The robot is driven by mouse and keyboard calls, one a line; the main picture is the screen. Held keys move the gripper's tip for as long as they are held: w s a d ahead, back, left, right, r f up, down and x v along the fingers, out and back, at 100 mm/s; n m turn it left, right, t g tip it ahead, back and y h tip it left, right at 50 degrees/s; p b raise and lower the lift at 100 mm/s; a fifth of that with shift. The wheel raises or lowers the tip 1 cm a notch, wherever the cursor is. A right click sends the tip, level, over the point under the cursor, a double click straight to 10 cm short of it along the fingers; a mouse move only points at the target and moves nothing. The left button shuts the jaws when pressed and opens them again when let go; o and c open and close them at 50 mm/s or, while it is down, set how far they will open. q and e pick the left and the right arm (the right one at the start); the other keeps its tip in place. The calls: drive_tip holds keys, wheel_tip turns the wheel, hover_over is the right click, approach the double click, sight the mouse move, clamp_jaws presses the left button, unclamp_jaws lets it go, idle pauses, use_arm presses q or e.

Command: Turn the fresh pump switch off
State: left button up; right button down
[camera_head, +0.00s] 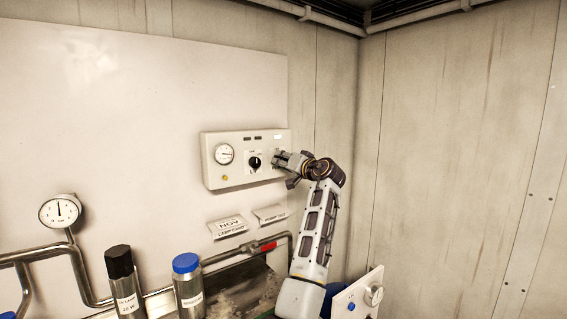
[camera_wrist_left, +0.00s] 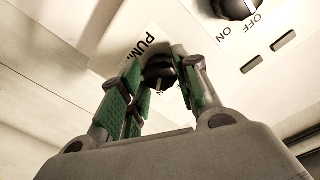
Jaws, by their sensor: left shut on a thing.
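A white control panel (camera_head: 235,178) is mounted on the wall. My left gripper (camera_head: 279,159) reaches its right end and hides the switch there. In the left wrist view, my left gripper (camera_wrist_left: 152,92) has its green-padded fingers shut on a black rotary knob (camera_wrist_left: 160,72). The knob's white mark shows between the fingers. A second black knob (camera_head: 254,163) sits left of my gripper on the panel; it also shows in the left wrist view (camera_wrist_left: 236,6), marked OFF and ON.
A round gauge (camera_head: 224,154) is on the panel. Below are labels (camera_head: 228,226), a pipe with a red-handled valve (camera_head: 266,247), a blue-capped cylinder (camera_head: 188,290) and a black-capped cylinder (camera_head: 124,285). The wall right of my arm is clear.

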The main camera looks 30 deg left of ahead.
wheel_tip(320, 180, down, 3)
drive_tip(key=w+d+b, duration=0.2)
drive_tip(key=d+b, duration=0.1)
drive_tip(key=b, duration=0.1)
use_arm(q)
drive_tip(key=shift+w+n+b, duration=0.1)
drive_tip(key=shift+n+b, duration=1.75)
drive_tip(key=shift+n, duration=4.25)
use_arm(e)
drive_tip(key=w+a+t, duration=0.1)
drive_tip(key=w+a, duration=0.5)
drive_tip(key=w, duration=0.2)
drive_tip(key=shift+w+r, duration=0.15)
use_arm(q)
drive_tip(key=shift+y, duration=0.3)
drive_tip(key=o, duration=1)
